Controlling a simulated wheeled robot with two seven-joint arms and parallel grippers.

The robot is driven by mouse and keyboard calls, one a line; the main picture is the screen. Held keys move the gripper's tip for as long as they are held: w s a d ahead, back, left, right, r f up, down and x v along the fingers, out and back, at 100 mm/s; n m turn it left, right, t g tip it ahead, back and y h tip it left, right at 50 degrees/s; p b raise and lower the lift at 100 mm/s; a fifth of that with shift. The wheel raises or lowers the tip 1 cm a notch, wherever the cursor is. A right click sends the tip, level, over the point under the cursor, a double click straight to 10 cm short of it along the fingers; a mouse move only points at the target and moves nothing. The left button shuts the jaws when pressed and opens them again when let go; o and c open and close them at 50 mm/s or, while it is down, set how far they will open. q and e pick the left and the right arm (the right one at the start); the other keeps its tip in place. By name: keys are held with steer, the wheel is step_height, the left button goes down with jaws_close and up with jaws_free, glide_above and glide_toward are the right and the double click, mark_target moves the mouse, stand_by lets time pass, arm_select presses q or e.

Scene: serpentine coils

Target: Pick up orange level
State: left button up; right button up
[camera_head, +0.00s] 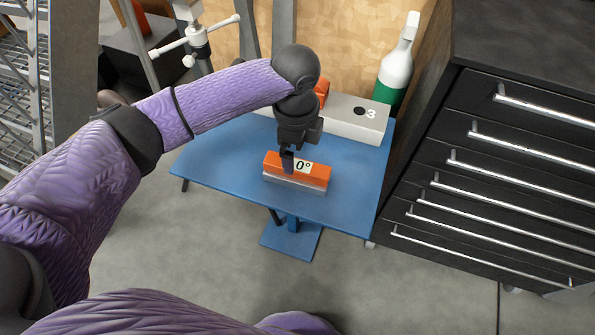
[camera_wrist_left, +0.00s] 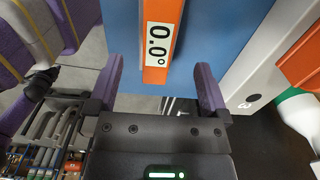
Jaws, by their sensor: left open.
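The orange level (camera_head: 318,178) has a white "0°" display and a pale base. It lies on the blue table (camera_head: 225,160) near its front edge. My left gripper (camera_head: 289,163) is right above the level in the head view, with a finger overlapping it. In the left wrist view the level (camera_wrist_left: 160,75) shows between the two open fingers of my left gripper (camera_wrist_left: 158,90), with clear space on both sides. I cannot tell how far down the fingers reach. My right gripper is not in view.
A grey block marked 3 (camera_head: 352,122) with an orange item (camera_head: 322,92) stands behind the level. A green and white spray bottle (camera_head: 396,68) is at the back right. A black drawer cabinet (camera_head: 480,160) stands right of the table. The left part of the tabletop is clear.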

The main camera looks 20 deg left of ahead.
mark_target(297, 165)
arm_select(q)
steer(key=f+b, duration=0.2)
steer(key=f, duration=0.2)
steer(key=f+b, duration=0.2)
steer(key=f, duration=0.1)
steer(key=shift+s+d+f, duration=0.1)
steer(key=shift+s+f, duration=0.1)
steer(key=shift+f, duration=0.15)
steer(key=shift+r, duration=0.25)
steer(key=c, duration=1.2)
steer(key=shift+c, duration=0.7)
steer(key=shift+r, duration=0.1)
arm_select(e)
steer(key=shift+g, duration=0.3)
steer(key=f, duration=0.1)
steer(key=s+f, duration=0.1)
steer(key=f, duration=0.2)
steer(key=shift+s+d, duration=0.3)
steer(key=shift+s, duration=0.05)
